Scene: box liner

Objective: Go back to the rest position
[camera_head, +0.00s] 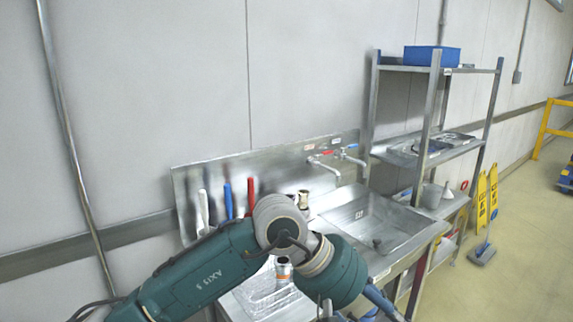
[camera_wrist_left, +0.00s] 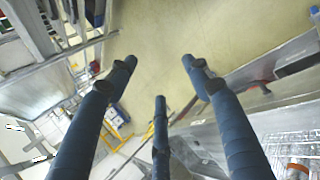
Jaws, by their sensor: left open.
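My left gripper (camera_wrist_left: 160,75) shows in the left wrist view with its dark blue fingers spread apart and nothing between them. Pale floor lies beyond the fingertips. In the head view my teal left arm reaches in from the bottom left, and its wrist is in front of the steel sink unit (camera_head: 395,228). Only a small part of the left gripper shows low in that view, near the bottom edge. My right gripper is in neither view.
A steel shelf rack (camera_head: 434,95) with a blue bin (camera_head: 432,56) on top stands right of the sink. Upright tools, including a red-handled one (camera_head: 251,193), stand at the splashback. Yellow floor signs (camera_head: 482,200) stand farther right. Open floor (camera_head: 515,260) lies at right.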

